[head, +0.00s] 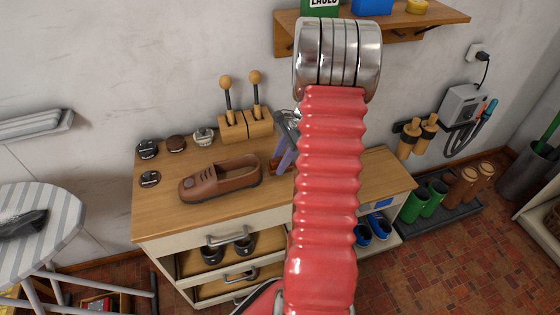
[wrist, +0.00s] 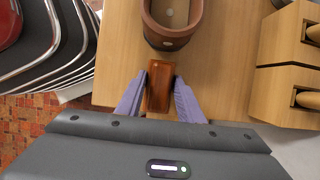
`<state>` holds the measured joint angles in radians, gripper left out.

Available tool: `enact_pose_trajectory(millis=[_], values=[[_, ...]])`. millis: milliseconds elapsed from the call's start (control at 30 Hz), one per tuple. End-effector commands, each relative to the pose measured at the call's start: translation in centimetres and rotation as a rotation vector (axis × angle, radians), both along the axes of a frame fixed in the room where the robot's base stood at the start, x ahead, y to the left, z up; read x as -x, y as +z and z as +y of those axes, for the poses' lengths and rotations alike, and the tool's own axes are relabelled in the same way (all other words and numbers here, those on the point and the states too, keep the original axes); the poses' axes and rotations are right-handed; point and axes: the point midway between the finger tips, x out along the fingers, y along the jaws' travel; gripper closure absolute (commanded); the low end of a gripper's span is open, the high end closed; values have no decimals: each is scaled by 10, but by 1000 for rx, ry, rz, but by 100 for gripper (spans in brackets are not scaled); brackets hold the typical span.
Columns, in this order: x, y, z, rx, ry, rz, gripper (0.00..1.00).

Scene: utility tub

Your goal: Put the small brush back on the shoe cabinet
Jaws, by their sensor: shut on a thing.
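The small brush (wrist: 160,88) shows in the wrist view as a reddish-brown wooden block between the two purple fingers of my gripper (wrist: 160,95). My gripper is shut on it. In the head view my gripper (head: 281,157) is partly behind my red arm, and the brush is mostly hidden there. The shoe cabinet (head: 160,215) has a light wooden top and cream sides. The brush is over or on this top, close to the heel of a brown shoe (head: 221,178). I cannot tell whether it touches the top.
A wooden block holder (head: 246,125) with two knobbed handles stands at the back of the cabinet. Several small round tins (head: 176,143) sit at the back left. An ironing board (head: 45,220) stands left, and a wall shelf (head: 430,22) hangs above. Bare top lies in front of the shoe.

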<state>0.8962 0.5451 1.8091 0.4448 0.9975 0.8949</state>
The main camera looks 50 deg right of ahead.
Motion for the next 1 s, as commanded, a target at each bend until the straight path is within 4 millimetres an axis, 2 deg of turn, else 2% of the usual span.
enact_pose_trajectory(millis=[367,400,600,667,1000], values=[[0,-3,-1,0,-1,0,90],[0,-4,-1,0,-1,0,65],[0,-4,-1,0,-1,0,51],[0,-3,-1,0,-1,0,47],[0,0,-2,2,-2,-2,47]])
